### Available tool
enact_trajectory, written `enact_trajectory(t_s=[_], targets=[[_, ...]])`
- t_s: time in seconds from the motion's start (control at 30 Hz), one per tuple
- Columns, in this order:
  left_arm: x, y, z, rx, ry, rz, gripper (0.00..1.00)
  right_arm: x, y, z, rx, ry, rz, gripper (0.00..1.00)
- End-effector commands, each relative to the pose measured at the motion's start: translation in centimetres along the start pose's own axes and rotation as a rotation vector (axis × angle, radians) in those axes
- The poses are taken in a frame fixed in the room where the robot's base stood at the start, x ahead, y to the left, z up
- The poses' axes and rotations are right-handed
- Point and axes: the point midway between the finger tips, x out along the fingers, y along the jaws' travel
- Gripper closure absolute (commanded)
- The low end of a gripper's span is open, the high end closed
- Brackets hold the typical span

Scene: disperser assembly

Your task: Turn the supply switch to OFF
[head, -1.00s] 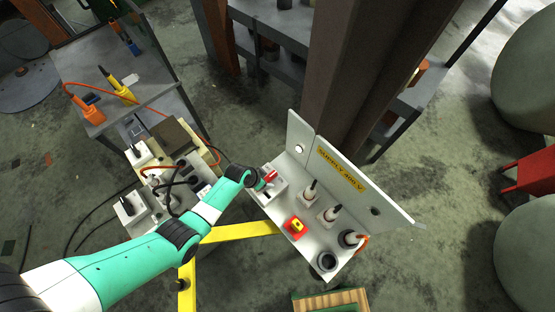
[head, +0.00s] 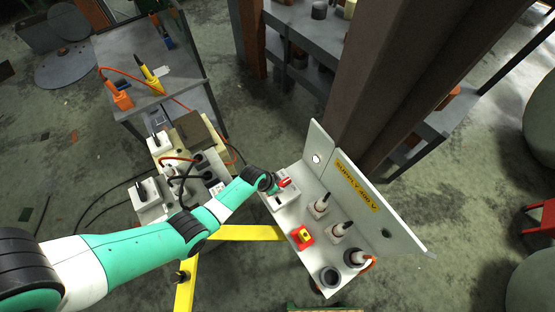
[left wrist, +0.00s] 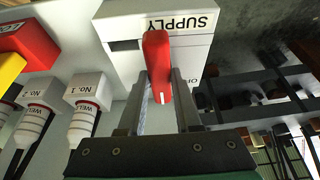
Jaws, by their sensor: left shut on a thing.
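The supply switch is a white box (left wrist: 205,48) with a red handle (left wrist: 157,55), marked SUPPLY, which reads upside down in the left wrist view. My left gripper (left wrist: 160,88) is shut on the red handle, one dark finger on each side. A white mark shows at the handle's near end. Part of the OFF lettering shows beside the right-hand finger, which hides the rest. In the head view my left gripper (head: 272,185) is at the red handle (head: 285,183) on the left end of the white panel (head: 308,205). My right gripper is not in view.
The panel also carries a red and yellow switch (head: 302,237) and several grey connectors beside a yellow SUPPLY 400 V label (head: 356,186). A brown column (head: 395,70) stands behind it. A bench with tools (head: 140,60) is at the upper left.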

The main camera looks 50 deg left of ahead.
Motion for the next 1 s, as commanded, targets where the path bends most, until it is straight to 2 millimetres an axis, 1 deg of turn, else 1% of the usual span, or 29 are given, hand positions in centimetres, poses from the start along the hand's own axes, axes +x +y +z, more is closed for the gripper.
enact_trajectory(t_s=[0.17,0.37,0.7,1.0], targets=[[-0.02,0.05,-0.01,-0.05,-0.001,-0.022,1.0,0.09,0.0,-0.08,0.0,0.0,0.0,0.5],[0.0,0.18,-0.01,-0.165,-0.001,-0.069,1.0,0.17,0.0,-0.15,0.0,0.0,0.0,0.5],[0.17,0.38,-0.09,-0.448,0.0,-0.188,1.0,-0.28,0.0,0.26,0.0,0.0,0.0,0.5],[-0.04,0.48,-0.29,-0.711,-0.001,-0.298,1.0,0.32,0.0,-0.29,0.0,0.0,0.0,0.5]])
